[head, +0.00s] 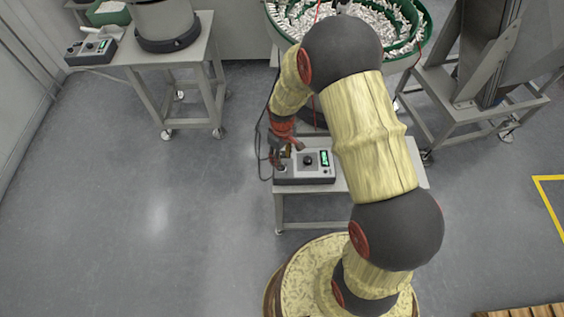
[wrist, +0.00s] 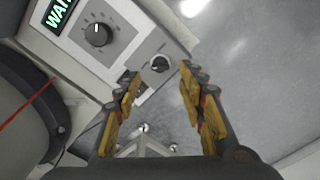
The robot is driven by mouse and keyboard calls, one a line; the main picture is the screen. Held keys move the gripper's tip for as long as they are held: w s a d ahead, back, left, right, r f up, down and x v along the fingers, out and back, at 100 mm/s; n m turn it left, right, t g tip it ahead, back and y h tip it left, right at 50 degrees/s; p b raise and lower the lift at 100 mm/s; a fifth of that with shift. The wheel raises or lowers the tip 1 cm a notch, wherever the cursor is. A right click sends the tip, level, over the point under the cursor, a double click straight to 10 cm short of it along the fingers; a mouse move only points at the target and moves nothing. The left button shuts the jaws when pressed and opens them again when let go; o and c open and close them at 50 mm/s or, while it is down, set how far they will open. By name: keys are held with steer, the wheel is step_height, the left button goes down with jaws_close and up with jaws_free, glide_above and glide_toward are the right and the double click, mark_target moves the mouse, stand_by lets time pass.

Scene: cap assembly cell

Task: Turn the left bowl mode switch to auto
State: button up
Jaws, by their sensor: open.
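A grey control box (head: 318,180) stands on a small table, below a green-rimmed bowl. It also shows in the wrist view (wrist: 112,68), with a round dial (wrist: 98,38) and a lit green display (wrist: 58,12) reading "WAI", cut off by the frame edge. A small black rotary switch (wrist: 160,63), apparently the mode switch, sits near the box's end; its labels are not readable. My gripper (wrist: 159,80) is open and empty, its two fingertips either side of the switch in the picture. Contact cannot be told. In the head view my gripper (head: 284,160) is over the box's left end.
The green-rimmed bowl (head: 412,40) holds many small white parts behind the box. A second control box (head: 90,52) and a grey bowl (head: 165,25) stand on a table at upper left. A grey frame stand (head: 440,110) is at right. Floor at left is clear.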

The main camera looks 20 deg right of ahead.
step_height(320, 180, up, 7)
steer(key=shift+r, duration=0.2)
stand_by(0.5)
steer(key=s+r+m+t, duration=0.2)
steer(key=s+r, duration=0.9)
steer(key=r, duration=0.4)
steer(key=s+r+m+t, duration=0.3)
steer(key=s+r, duration=0.8)
steer(key=r, duration=0.5)
steer(key=shift+m+t, duration=0.3)
